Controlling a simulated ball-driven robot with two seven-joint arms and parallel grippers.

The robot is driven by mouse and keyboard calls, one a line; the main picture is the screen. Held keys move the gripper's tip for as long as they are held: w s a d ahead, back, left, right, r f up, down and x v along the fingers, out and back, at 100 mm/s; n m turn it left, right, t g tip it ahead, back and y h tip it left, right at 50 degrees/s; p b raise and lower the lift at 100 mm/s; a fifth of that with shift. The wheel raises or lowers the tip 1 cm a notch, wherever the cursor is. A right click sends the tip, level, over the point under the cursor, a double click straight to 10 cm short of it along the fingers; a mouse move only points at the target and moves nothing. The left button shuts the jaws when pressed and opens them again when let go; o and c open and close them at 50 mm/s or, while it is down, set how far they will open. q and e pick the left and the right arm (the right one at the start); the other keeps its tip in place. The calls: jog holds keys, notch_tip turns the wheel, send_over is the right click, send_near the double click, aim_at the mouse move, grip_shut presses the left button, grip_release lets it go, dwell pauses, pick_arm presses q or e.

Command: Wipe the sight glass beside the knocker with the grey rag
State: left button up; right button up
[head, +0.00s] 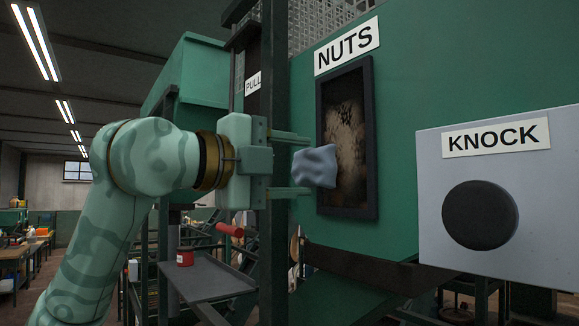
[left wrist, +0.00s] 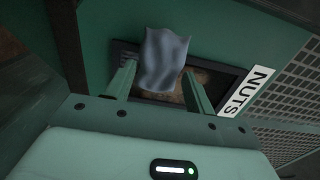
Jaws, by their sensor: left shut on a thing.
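The sight glass (head: 350,122) is a tall window in a dark frame on the green wall, left of the knocker, with brown grime and paler patches on it. My left gripper (head: 309,164) points at it from the left, its two fingers set wide around the bunched blue-grey rag (head: 315,167). The rag overlaps the left edge of the frame in the head view; I cannot tell if it touches the glass. In the left wrist view, the rag (left wrist: 165,58) hides part of the glass. The knocker (head: 480,215) is a round black pad on a grey box. My right gripper is not in view.
A "NUTS" sign (head: 347,46) sits above the glass, and a "KNOCK" label (head: 496,137) above the pad. A dark post (head: 274,60) stands behind my left gripper. A grey shelf (head: 207,278) and a red can (head: 185,257) are below.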

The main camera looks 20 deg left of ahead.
pick_arm(q)
jog(key=shift+w+d, duration=0.4)
jog(key=shift+w, duration=0.05)
